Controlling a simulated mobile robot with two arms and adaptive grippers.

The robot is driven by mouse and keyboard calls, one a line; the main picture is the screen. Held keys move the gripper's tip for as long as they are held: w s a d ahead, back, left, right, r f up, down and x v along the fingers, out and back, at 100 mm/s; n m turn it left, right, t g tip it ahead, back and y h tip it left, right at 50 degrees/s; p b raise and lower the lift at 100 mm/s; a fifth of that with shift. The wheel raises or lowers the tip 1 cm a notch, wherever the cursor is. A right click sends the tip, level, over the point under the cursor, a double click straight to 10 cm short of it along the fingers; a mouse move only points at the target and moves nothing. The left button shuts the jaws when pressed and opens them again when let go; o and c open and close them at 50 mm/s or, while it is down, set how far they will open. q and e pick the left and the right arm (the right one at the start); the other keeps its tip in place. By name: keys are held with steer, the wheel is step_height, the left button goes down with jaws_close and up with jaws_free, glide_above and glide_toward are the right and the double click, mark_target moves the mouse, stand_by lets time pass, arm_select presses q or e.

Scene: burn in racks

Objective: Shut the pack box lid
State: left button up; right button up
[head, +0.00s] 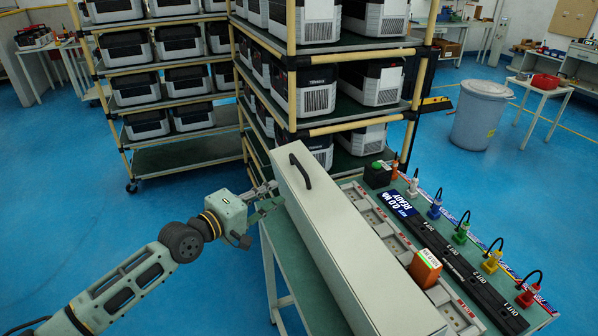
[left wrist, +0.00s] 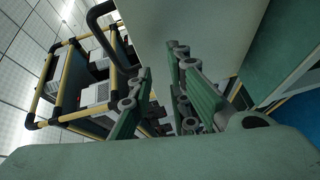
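The pack box lid (head: 340,235) is a long pale grey panel with a black handle (head: 301,171) near its far end. It appears raised, and a row of grey bays (head: 393,238) shows uncovered along its right side. An orange pack (head: 425,268) with a white and green label stands in one bay. My left gripper (head: 268,197) is at the left side of the lid, near its far end. In the left wrist view its green fingers (left wrist: 165,95) are spread apart with nothing between them, and the lid (left wrist: 195,25) and handle (left wrist: 98,18) are close ahead. I cannot tell whether they touch. My right gripper is not in view.
The green bench (head: 300,265) carries the box and a black strip (head: 455,265) with several coloured plugs. A yellow-framed rack (head: 320,130) of grey units stands right behind the bench. A second rack (head: 165,85) is at left. Blue floor (head: 150,225) is clear at left.

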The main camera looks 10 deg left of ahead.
arm_select(q)
steer(key=h, duration=0.2)
glide_toward(298, 163)
steer(key=x, duration=0.2)
steer(key=shift+n, duration=0.3)
steer(key=x, duration=0.8)
steer(key=shift+s+f, duration=0.1)
steer(key=shift+f, duration=0.2)
jaws_close()
